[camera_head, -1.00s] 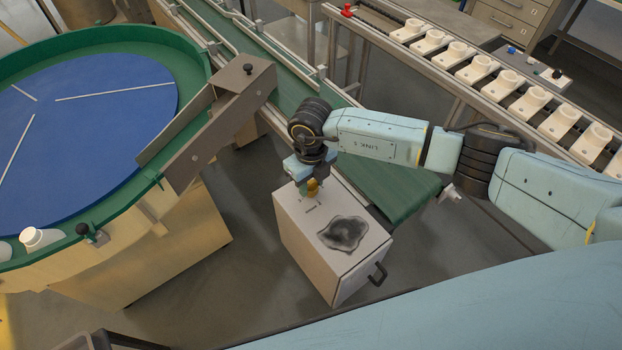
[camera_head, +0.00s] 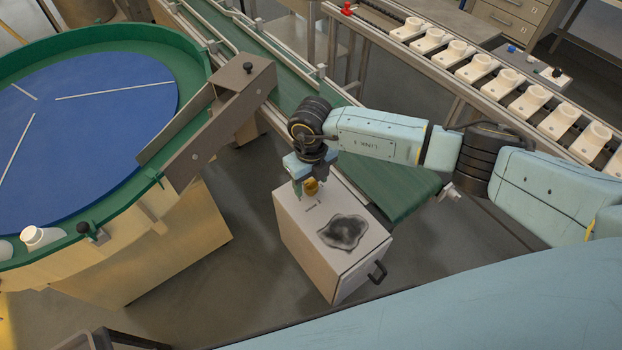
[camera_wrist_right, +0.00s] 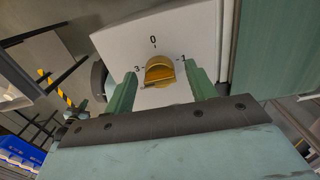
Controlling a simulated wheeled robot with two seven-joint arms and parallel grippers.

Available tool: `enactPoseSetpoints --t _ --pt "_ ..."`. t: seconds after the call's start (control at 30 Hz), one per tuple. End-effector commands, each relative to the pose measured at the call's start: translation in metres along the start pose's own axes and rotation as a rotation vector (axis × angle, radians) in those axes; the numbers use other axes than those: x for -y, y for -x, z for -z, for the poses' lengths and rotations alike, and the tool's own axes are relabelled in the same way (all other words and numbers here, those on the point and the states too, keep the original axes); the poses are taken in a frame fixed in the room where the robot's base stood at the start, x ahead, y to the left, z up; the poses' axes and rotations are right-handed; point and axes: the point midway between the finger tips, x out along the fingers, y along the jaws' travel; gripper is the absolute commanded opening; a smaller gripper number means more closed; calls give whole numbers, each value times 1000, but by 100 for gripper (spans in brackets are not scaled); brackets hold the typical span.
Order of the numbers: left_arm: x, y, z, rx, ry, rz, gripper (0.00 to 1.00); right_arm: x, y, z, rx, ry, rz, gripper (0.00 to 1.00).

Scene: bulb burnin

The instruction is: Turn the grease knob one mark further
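The grease knob (camera_wrist_right: 160,70) is a yellow-gold knob on the pale top of a box (camera_head: 295,225); it also shows in the head view (camera_head: 311,187). Marks 0, 1 and 3 show around it in the right wrist view: 0 above, 1 right, 3 left. Which mark it points to is unclear. My right gripper (camera_wrist_right: 160,78) is open, its green fingers on either side of the knob, with visible gaps between them and it. In the head view my right gripper (camera_head: 309,186) is over the box's far end. My left gripper is not in view.
A dark stain (camera_head: 344,232) marks the box top, and a black handle (camera_head: 377,272) sits on its side. A blue turntable (camera_head: 90,120) with a green rim stands left. A green belt (camera_head: 390,190) runs behind the box. White holders (camera_head: 477,68) line a conveyor at upper right.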

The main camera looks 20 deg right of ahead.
Motion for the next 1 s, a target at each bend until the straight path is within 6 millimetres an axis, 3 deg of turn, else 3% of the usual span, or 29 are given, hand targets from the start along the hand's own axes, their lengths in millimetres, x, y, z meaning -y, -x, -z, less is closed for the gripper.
enactPoseSetpoints --t 0.27,0.37,0.7,1.0 --pt "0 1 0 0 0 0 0 0 7 -1 2 1 0 56" --pt "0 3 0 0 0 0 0 0 22 -1 4 3 0 56" --pt "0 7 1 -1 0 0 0 0 97 -1 4 2 1 56" --pt "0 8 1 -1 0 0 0 0 132 0 1 0 0 56"
